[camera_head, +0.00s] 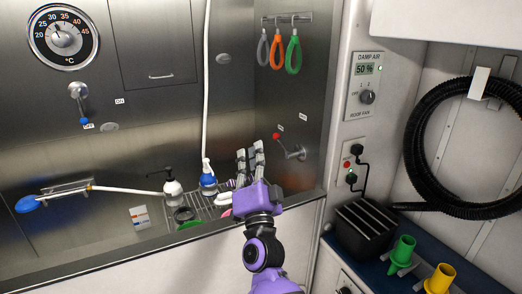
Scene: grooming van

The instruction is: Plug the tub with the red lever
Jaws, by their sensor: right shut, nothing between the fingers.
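The red lever (276,137) has a red knob and a metal arm. It is mounted on the right inner wall of the steel tub, between small labels too small to read, and its knob points up and left. The tub (90,262) fills the left and middle of the view. The drain is not clearly visible. My right gripper (250,151) is over the tub's right front part, to the left of the lever in the picture. Its grey fingers point up and hold nothing; it appears apart from the lever. My left gripper is out of view.
Beside my right gripper, a blue-and-white bottle (208,181) and a black-topped pump bottle (172,188) stand on a wire rack. A blue-ended shower head (30,204) lies left. A blue-handled lever (79,98) is on the back wall. Coloured loops (277,50) hang above.

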